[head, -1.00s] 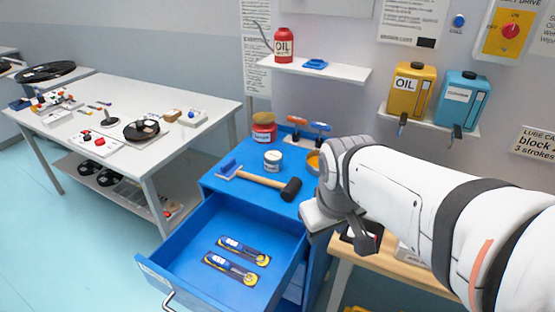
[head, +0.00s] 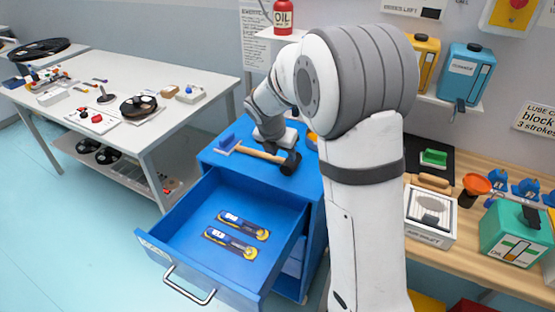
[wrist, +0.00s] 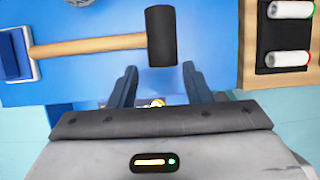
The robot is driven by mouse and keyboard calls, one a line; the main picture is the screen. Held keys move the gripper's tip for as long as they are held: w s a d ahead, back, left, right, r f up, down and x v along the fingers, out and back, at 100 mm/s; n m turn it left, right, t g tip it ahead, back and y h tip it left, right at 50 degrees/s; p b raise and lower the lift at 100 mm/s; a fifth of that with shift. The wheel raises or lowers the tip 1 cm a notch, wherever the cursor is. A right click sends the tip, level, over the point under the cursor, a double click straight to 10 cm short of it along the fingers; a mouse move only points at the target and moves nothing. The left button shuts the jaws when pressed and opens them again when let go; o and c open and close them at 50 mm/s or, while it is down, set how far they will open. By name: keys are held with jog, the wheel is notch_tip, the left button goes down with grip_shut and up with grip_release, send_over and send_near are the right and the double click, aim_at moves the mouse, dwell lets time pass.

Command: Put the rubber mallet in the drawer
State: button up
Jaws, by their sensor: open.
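The rubber mallet (head: 291,163) lies on top of the blue cabinet (head: 207,157), its black head to the right and its wooden handle pointing left. In the wrist view its black head (wrist: 161,36) is just beyond my open, empty fingers (wrist: 160,70), roughly centred between them. Contact is not visible. My gripper (head: 272,140) is over the cabinet top beside the mallet, partly hidden by my arm. The blue drawer (head: 180,225) is pulled open below the cabinet top, with two blue-and-yellow tools (head: 232,243) lying in it.
A blue block-like item (head: 226,144) is at the mallet's handle end. A white table (head: 215,85) with reels stands at the left. A wooden bench (head: 455,240) with a white box (head: 430,215) and a green container (head: 515,232) is at the right.

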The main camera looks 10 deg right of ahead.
aim_at(286, 164)
jog(key=x, duration=0.7)
jog(key=shift+s+a+f, duration=0.1)
jog(key=shift+s+f, duration=0.15)
jog(key=shift+s, duration=0.1)
jog(key=shift+r, duration=0.15)
jog(key=c, duration=0.9)
